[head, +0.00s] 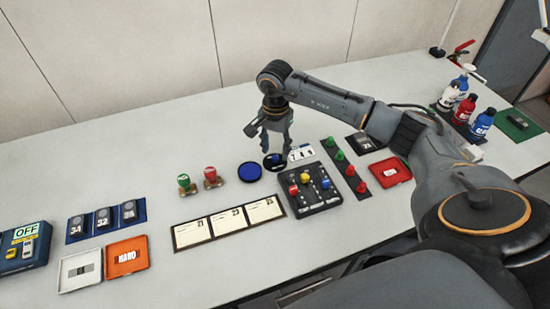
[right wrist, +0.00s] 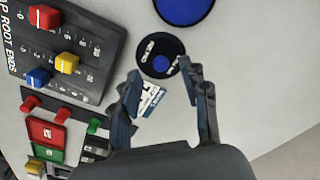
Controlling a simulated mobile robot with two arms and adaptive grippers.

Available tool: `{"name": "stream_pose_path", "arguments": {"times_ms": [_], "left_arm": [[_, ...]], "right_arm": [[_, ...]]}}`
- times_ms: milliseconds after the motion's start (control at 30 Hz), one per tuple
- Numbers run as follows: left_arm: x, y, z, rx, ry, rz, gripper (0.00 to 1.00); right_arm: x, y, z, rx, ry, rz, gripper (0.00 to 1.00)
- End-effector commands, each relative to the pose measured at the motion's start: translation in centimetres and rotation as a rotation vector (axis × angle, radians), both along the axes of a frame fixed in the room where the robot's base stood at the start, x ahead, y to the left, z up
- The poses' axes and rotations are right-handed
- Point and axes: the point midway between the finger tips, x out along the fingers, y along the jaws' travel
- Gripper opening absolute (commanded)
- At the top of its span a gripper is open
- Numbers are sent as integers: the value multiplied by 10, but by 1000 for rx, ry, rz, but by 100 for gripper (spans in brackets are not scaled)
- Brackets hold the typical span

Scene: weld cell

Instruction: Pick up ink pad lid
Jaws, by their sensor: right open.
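The ink pad lid (head: 274,162) is a small black disc with a blue centre, lying on the table right of the round blue ink pad (head: 250,171). In the right wrist view the lid (right wrist: 150,45) shows pale lettering and a blue knob, just beyond my fingertips; the blue pad (right wrist: 183,8) is past it at the top edge. My right gripper (head: 268,140) points down above the lid in the head view. It is open and empty, and its fingers (right wrist: 161,74) are spread apart. My left gripper is not in view.
A small white printed card (head: 301,152) lies right of the lid. A dark panel with coloured knobs (head: 312,196) is in front of it. Two stamps, green (head: 184,182) and red (head: 211,177), stand left of the pad. The table (head: 150,150) behind and left is clear.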

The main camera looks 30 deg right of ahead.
Motion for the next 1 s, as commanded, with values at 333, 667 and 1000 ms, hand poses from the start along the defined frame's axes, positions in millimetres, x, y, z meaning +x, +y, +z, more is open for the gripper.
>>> {"name": "stream_pose_path", "arguments": {"times_ms": [333, 667, 1000], "left_arm": [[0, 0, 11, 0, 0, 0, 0], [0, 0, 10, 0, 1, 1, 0], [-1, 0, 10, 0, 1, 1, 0]], "right_arm": [[1, 1, -28, 1, -1, 0, 45], [1, 1, -28, 0, -1, -1, 4], [1, 1, -27, 0, -1, -1, 0]]}}
